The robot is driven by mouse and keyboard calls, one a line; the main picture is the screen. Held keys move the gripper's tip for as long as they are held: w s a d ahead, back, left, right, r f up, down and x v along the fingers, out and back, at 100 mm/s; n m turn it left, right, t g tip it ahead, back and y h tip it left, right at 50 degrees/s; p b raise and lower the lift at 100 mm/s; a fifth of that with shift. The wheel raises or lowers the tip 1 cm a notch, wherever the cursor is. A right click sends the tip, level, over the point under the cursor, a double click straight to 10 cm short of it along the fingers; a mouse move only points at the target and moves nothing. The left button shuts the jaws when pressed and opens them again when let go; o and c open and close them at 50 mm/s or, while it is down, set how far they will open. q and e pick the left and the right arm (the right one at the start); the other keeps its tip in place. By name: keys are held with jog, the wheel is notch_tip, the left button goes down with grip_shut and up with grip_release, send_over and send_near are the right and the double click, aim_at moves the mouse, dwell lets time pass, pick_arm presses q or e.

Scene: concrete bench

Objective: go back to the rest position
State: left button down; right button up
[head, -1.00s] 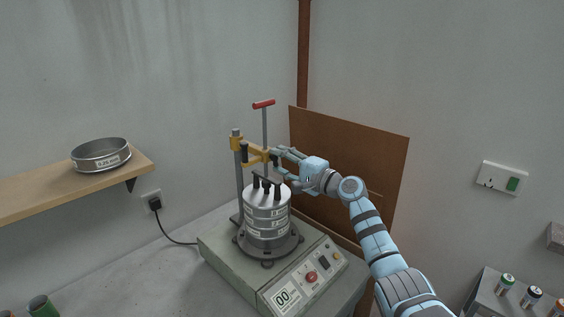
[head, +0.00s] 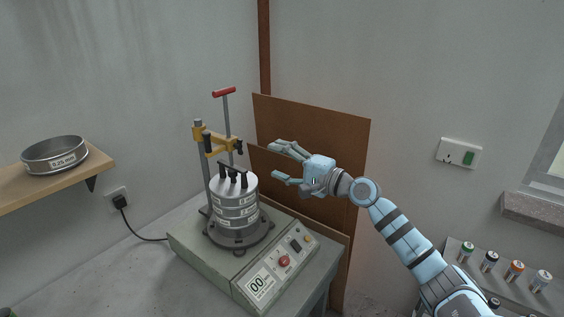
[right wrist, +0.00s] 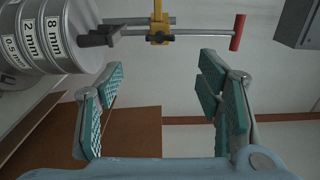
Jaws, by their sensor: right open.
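My right gripper (head: 281,164) is open and empty in the head view. It hangs in the air to the right of the sieve stack (head: 237,203), apart from it. The stack stands on the grey sieve shaker (head: 208,262). A yellow clamp (head: 216,141) on the shaker's post holds a rod with a red handle (head: 224,92). In the right wrist view the open fingers (right wrist: 165,105) have nothing between them. The stack's labelled rings (right wrist: 45,35) show at upper left and the red handle (right wrist: 237,32) at upper right. My left gripper is not in view.
A wooden shelf (head: 95,166) at left carries a loose sieve (head: 54,154) marked 0.25 mm. A brown board (head: 330,135) stands behind my right gripper. Several small cylinders stand on a grey rack (head: 453,249) at lower right. A socket (head: 458,153) is on the wall.

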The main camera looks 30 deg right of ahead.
jog(key=shift+s, duration=0.3)
jog(key=shift+w, duration=0.1)
jog(key=shift+f, duration=0.1)
